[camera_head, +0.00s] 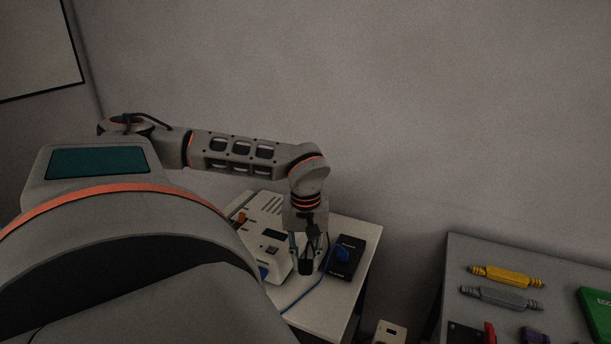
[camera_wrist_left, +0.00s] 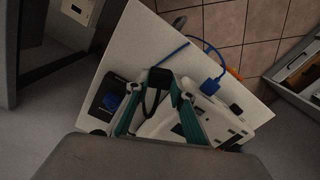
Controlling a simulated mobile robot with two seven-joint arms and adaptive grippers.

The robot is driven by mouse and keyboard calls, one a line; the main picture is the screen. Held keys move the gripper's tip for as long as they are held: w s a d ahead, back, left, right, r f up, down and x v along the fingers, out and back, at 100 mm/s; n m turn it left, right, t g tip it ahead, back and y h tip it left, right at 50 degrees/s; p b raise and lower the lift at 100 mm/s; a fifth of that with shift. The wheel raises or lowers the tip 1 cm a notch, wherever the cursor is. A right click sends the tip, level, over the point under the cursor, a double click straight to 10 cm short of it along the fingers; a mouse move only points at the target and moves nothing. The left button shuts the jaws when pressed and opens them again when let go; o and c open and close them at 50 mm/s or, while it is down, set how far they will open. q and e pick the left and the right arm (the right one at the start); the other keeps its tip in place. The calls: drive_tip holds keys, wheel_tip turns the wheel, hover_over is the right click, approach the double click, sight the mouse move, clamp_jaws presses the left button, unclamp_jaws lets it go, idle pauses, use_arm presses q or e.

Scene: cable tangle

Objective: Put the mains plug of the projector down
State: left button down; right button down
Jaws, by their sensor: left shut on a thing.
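My left gripper (camera_head: 306,262) points down over a small white table and is shut on a black plug, the mains plug (camera_head: 306,268). In the left wrist view the mains plug (camera_wrist_left: 160,78) sits between the tips of my left gripper (camera_wrist_left: 160,84), with a dark cable curving back from it. The white projector (camera_head: 262,247) stands just left of the gripper; it also shows in the left wrist view (camera_wrist_left: 165,125). I cannot tell whether the plug touches the tabletop (camera_head: 318,303). My right gripper is out of view.
A black box (camera_head: 347,257) with a blue plug (camera_head: 342,253) lies right of the gripper. A blue cable (camera_head: 318,283) crosses the tabletop in front. A pale socket block (camera_head: 389,333) is low beside the table. A grey bench (camera_head: 462,262) with several coloured items stands at the right.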

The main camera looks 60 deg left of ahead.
use_arm(q)
wheel_tip(320, 180, down, 10)
drive_tip(key=shift+r, duration=0.1)
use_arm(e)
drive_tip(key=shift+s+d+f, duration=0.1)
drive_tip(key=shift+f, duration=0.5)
use_arm(q)
drive_tip(key=shift+b, duration=0.3)
drive_tip(key=c, duration=1.7)
unclamp_jaws()
drive_tip(key=shift+f, duration=0.2)
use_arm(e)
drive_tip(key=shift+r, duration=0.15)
use_arm(q)
drive_tip(key=shift+r, duration=0.15)
wheel_tip(320, 180, up, 12)
drive_tip(key=shift+r+p, duration=0.1)
drive_tip(key=shift+p, duration=0.2)
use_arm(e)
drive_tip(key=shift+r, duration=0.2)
use_arm(q)
drive_tip(key=shift+s, duration=0.1)
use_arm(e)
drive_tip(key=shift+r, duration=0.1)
